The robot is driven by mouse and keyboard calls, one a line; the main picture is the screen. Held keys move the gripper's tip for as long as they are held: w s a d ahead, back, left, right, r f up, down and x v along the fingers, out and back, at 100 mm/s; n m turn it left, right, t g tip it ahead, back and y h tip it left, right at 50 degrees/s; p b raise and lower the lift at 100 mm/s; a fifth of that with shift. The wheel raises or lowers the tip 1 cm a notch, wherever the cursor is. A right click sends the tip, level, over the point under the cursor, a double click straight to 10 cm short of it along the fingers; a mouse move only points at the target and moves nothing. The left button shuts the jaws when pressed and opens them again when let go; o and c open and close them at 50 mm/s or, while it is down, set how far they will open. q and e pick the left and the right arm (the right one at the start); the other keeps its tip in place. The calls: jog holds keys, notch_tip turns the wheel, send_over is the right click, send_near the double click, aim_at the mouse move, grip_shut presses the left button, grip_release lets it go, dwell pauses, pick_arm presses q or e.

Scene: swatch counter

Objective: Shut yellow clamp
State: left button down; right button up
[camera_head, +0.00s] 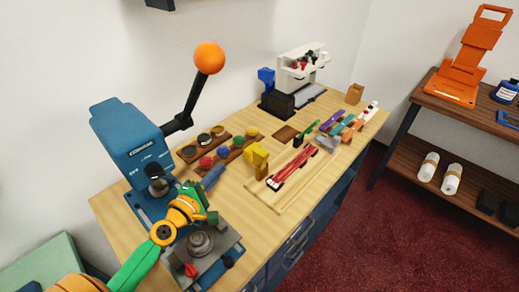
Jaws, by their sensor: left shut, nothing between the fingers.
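A yellow block-like piece (260,160), which looks like the yellow clamp, stands upright at the left end of a light wooden board (262,196) with red strips on it. It is too small to tell whether its jaw is open or shut. My left gripper (211,214), with green and orange parts, is shut and empty. It is in front of the blue press, above or beside the grey metal plate, to the lower left of the yellow piece and apart from it. My right gripper is not in view.
A blue press (130,150) with a long lever and orange ball (209,58) stands at the left. A grey plate (215,262) with a round knob is at the front. Colored knobs (222,151) and a white machine (302,68) are farther back. Bare counter (240,205) lies between plate and board.

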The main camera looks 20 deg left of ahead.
aim_at(259, 159)
pick_arm(q)
jog(key=shift+d, duration=0.1)
jog(key=shift+s+r, duration=0.2)
jog(key=shift+s, duration=0.1)
jog(key=shift+s+r, duration=0.15)
jog(key=shift+s, duration=0.2)
jog(key=w, duration=0.3)
jog(key=w+f, duration=0.1)
jog(key=w, duration=0.2)
jog(key=w+b, duration=0.1)
jog(key=w, duration=0.3)
jog(key=shift+w+f, duration=0.1)
jog(key=shift+f, duration=0.1)
jog(key=d+p, duration=0.1)
jog(key=d+r+p, duration=0.1)
jog(key=s+d+p, duration=0.1)
jog(key=shift+r, duration=0.25)
jog(key=shift+s+d, duration=0.2)
jog(key=shift+d, duration=0.15)
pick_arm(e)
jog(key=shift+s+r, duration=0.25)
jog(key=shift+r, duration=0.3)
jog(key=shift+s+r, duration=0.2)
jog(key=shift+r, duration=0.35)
pick_arm(q)
jog(key=shift+w+a+f, duration=0.1)
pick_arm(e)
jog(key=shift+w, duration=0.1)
